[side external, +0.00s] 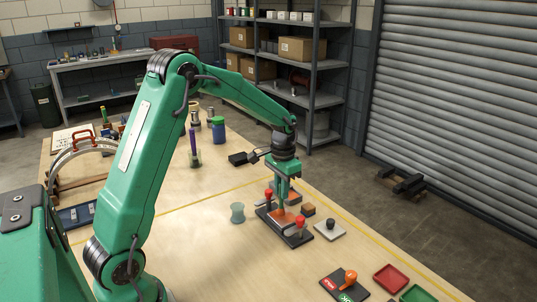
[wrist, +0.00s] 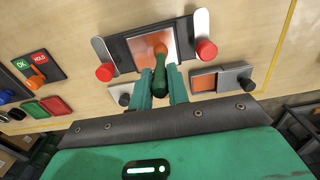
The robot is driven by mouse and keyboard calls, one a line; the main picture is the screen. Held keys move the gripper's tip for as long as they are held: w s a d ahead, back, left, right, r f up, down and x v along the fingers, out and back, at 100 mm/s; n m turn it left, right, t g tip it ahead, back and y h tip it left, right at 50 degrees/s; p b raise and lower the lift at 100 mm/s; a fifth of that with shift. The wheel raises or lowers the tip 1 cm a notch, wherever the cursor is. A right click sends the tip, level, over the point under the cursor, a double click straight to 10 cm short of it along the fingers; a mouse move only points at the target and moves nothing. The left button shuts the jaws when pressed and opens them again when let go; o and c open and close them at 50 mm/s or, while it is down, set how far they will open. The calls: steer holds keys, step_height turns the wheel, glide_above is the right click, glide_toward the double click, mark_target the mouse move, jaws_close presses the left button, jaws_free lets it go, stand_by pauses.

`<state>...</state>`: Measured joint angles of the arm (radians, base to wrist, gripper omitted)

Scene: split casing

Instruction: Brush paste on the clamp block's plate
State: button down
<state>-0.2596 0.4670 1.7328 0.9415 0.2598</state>
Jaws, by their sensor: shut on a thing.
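The clamp block (wrist: 122,50) is a dark base with a red knob on each side, and a copper-coloured plate (wrist: 180,42) shows in its middle. The side external view also shows the clamp block (side external: 296,240) under my gripper. My gripper (wrist: 163,88) is shut on a brush with a green handle (wrist: 160,82). The brush's head points at the plate and overlaps it in the wrist view. I cannot tell whether the bristles touch it, and no paste can be made out. In the side external view my gripper (side external: 284,200) hides most of the brush.
A translucent green cup (side external: 237,213) stands left of the block. A brown block (side external: 308,209) and a grey piece with a black knob (side external: 330,231) lie close on the right. An OK/HOLD panel (side external: 345,285) and red tray (side external: 390,278) lie nearer.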

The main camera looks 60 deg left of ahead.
steer(key=shift+w, duration=0.1)
steer(key=shift+w+r, duration=0.1)
steer(key=shift+w, duration=1.45)
steer(key=shift+r, duration=3)
steer(key=shift+r, duration=1.5)
steer(key=shift+f, duration=0.15)
step_height(320, 180, down, 7)
steer(key=shift+f, duration=0.95)
